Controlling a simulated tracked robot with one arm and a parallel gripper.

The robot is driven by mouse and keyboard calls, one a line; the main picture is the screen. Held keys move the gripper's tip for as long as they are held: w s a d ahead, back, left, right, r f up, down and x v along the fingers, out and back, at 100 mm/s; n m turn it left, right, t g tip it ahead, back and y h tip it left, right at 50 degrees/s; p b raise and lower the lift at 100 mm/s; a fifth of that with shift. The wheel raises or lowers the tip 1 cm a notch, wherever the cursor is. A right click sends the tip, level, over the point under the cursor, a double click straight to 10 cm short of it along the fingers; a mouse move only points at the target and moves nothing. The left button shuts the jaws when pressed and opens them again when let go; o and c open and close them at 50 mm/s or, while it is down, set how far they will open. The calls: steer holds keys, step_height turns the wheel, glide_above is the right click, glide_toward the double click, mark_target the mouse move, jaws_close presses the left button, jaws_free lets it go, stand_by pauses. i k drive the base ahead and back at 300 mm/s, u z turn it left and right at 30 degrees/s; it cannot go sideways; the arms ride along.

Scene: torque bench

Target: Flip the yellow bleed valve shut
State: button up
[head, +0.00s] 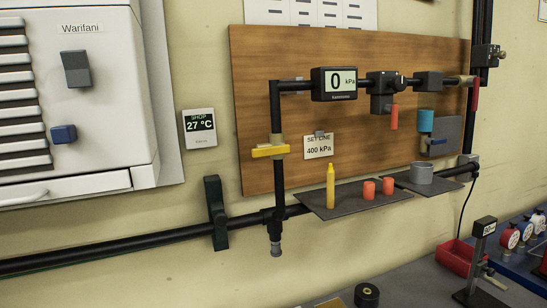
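The yellow bleed valve (270,150) sits on the vertical black pipe at the left edge of the wooden board. Its yellow handle lies roughly level, crosswise to the pipe. A tan valve body shows just above and behind the handle. The pipe runs down below it to a grey-tipped outlet (276,250). My gripper is not in view, and nothing touches the handle.
A gauge (334,84) reads 0 kPa above right. A grey shelf (340,209) holds a yellow bottle (330,186) and orange cups. A white cabinet (80,90) stands left. The wall area before the handle looks clear.

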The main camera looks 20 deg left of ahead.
mark_target(280, 148)
steer(key=z, duration=0.2)
steer(key=i, duration=0.9)
steer(key=u, duration=0.2)
